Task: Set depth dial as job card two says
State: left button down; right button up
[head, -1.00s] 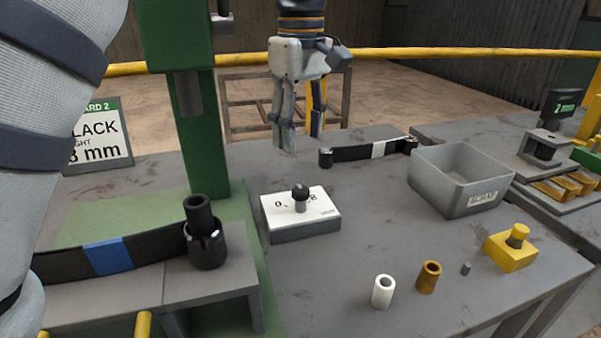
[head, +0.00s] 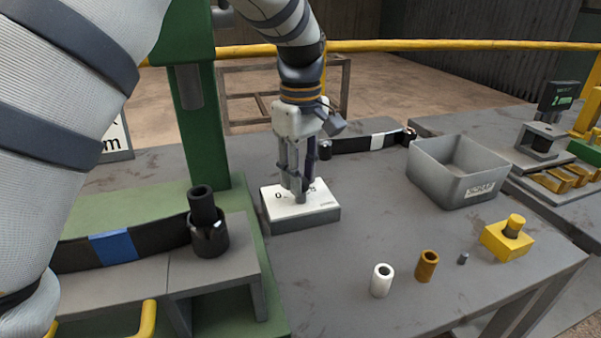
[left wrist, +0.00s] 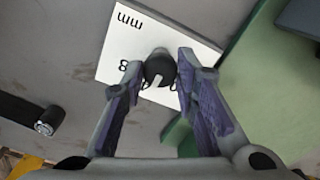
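The depth dial is a grey box with a white top (head: 322,208) and a black knob, on the bench. In the left wrist view the black knob (left wrist: 159,67) has a pale pointer, and an "8" and "mm" are readable on the white face (left wrist: 125,45). My left gripper (head: 301,188) points down over the dial. Its fingers are spread on either side of the knob, with gaps visible, and mostly hide the knob in the head view. The job card (head: 116,140) at the left is largely covered by my left arm; only part of "mm" shows. My right gripper is out of view.
A grey scrap bin (head: 463,180) stands right of the dial. A white sleeve (head: 381,281), a brown sleeve (head: 426,266) and a yellow block (head: 508,240) stand in front. A green press column (head: 200,130) and a black cup (head: 208,236) are to the left.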

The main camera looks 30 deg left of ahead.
pick_arm(q)
jog(key=shift+r, duration=0.1)
jog(key=m, duration=0.9)
jog(key=shift+m, duration=0.4)
dwell(0.5)
jog(key=c, duration=1.2)
grip_release()
jog(key=shift+c, duration=0.2)
notch_tip(320, 180, up, 12)
